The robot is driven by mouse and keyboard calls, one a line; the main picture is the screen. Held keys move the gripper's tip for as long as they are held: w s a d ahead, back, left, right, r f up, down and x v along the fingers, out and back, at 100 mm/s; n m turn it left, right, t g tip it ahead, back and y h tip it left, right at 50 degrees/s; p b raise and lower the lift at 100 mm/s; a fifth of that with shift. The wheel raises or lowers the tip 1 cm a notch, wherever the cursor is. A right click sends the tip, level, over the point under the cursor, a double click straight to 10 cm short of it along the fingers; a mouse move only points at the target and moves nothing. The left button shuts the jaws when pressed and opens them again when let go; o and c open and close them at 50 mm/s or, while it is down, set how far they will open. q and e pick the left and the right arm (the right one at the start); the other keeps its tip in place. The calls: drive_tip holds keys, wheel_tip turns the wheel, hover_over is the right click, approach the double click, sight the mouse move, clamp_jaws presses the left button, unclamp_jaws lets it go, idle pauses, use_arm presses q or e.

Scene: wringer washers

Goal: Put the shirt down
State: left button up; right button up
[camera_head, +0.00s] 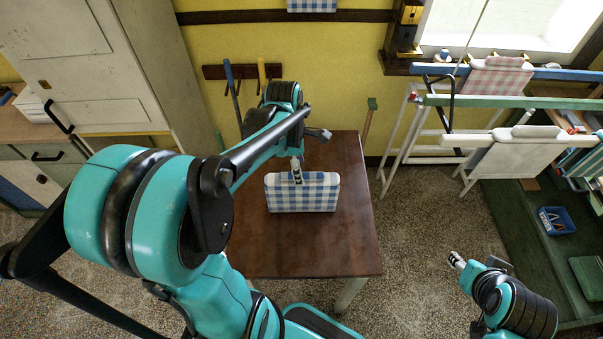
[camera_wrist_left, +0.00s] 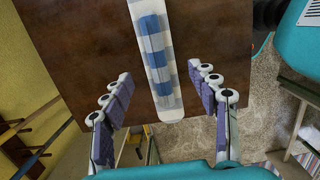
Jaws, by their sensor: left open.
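The blue-and-white checked shirt (camera_head: 303,197) is a folded, flat block on the brown wooden table (camera_head: 340,240). My left gripper (camera_head: 297,172) is at its top edge in the head view. In the left wrist view the shirt (camera_wrist_left: 157,65) shows as a narrow strip against the table top. My left gripper (camera_wrist_left: 160,95) is open there, with one finger on each side of the strip's near end and a gap on both sides. My right gripper (camera_head: 456,262) is low at the right, away from the table; its fingers are too small to read.
Drying racks (camera_head: 480,100) with hung cloths stand at the right, near a green bench (camera_head: 535,235). A pale cabinet (camera_head: 95,60) stands at the left. Tools hang on the yellow wall behind the table. The table's front and right parts are bare.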

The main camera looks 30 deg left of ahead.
use_arm(q)
drive_tip(key=shift+s+d+r+m, duration=0.1)
drive_tip(key=shift+d+r+m, duration=0.1)
drive_tip(key=shift+r+m, duration=0.15)
drive_tip(key=s+d+r+m+t, duration=0.2)
drive_tip(key=d+m, duration=0.3)
drive_tip(key=m, duration=0.6)
drive_tip(key=s+d+r+m+t+y, duration=0.1)
drive_tip(key=s+d+r+m+t, duration=0.2)
drive_tip(key=m, duration=0.9)
drive_tip(key=shift+s+d+t, duration=0.7)
drive_tip(key=shift+s+d, duration=0.15)
drive_tip(key=shift+s, duration=0.2)
drive_tip(key=shift+f+m, duration=0.15)
drive_tip(key=shift+m, duration=0.1)
wheel_tip(320, 180, down, 9)
drive_tip(key=b, duration=0.9)
drive_tip(key=shift+f, duration=0.1)
